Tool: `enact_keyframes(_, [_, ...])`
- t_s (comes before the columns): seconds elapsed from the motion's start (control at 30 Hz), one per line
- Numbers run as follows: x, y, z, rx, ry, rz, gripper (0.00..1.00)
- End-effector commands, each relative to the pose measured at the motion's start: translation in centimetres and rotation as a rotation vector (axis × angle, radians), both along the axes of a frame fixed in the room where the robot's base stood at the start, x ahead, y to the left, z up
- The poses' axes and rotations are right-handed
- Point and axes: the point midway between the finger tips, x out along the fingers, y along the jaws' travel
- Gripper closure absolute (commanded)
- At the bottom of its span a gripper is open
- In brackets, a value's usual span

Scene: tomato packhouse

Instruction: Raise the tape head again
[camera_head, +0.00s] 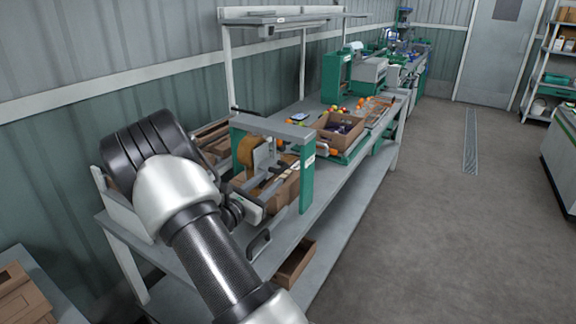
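The taping machine is a green frame (307,180) with a grey top bar (272,128), standing on the grey bench. Its tape head, with a brown tape roll (246,151) and a pale plate, sits between the posts. A brown carton (284,190) is under and beside the head; whether they touch is unclear. My arm comes up from the bottom, and its dark wrist joints end close to the left front of the machine.
A dark handle (258,244) shows at the bench's front edge. An open box (338,130) and loose tomatoes lie farther along the bench (350,172). A brown box (294,263) is on the lower shelf. The floor (440,230) to the right is clear.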

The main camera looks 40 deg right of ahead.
Motion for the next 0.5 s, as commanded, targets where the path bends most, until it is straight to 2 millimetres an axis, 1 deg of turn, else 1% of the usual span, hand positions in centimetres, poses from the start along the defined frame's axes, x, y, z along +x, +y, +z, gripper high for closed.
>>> enact_keyframes(0.03, [0.3,-1.3,0.0,-0.001,0.000,-0.004,0.67])
enact_keyframes(0.3, [2.6,-6.7,0.0,-0.001,-0.001,-0.004,0.67])
enact_keyframes(0.5, [3.9,-9.7,0.0,0.000,-0.001,-0.003,0.67])
